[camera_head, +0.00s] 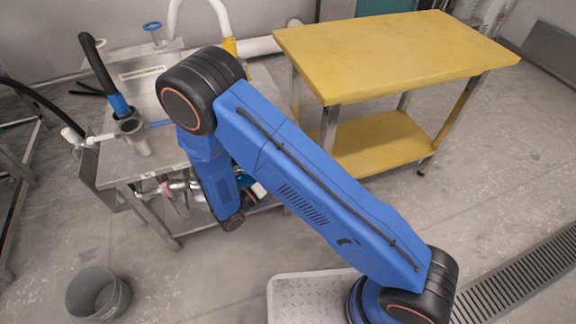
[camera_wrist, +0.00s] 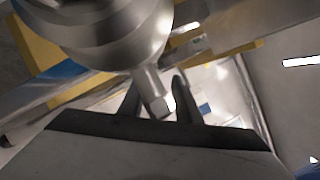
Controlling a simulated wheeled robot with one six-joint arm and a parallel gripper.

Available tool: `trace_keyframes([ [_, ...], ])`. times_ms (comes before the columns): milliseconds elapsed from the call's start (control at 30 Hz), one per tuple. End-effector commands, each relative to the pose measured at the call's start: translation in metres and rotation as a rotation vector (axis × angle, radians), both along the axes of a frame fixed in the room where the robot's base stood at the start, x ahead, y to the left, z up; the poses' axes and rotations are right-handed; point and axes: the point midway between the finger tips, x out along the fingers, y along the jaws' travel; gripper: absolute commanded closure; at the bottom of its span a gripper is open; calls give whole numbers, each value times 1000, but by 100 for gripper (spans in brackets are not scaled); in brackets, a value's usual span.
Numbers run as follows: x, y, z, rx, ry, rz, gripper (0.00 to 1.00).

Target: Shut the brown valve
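My gripper (camera_wrist: 157,95) shows in the wrist view with its two dark fingers apart. A bare metal stem (camera_wrist: 151,85) with a squared end reaches down between the fingers from a large rounded metal body (camera_wrist: 105,30). I cannot tell whether the fingers touch it. No clearly brown valve can be made out in either view. In the head view, small valves and pipe fittings (camera_head: 172,188) sit under the front edge of the steel table (camera_head: 160,160); their colours are hard to tell.
A yellow-topped cart (camera_head: 400,50) stands at the back right. A grey bucket (camera_head: 97,293) is on the floor at the front left. Hoses (camera_head: 98,65) and a funnel-like cup (camera_head: 134,135) are on the steel table. A floor drain (camera_head: 520,278) runs at the right.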

Motion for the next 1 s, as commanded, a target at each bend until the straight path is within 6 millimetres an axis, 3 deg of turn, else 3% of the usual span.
trace_keyframes([
  [267, 1, -1, 0, 0, 0, 0, 70],
  [400, 1, -1, 0, 0, 0, 0, 98],
  [433, 1, -1, 0, 0, 0, 0, 100],
  [767, 1, 0, -2, 18, 5, 1, 100],
  [1000, 1, 5, -13, 123, 34, 2, 100],
])
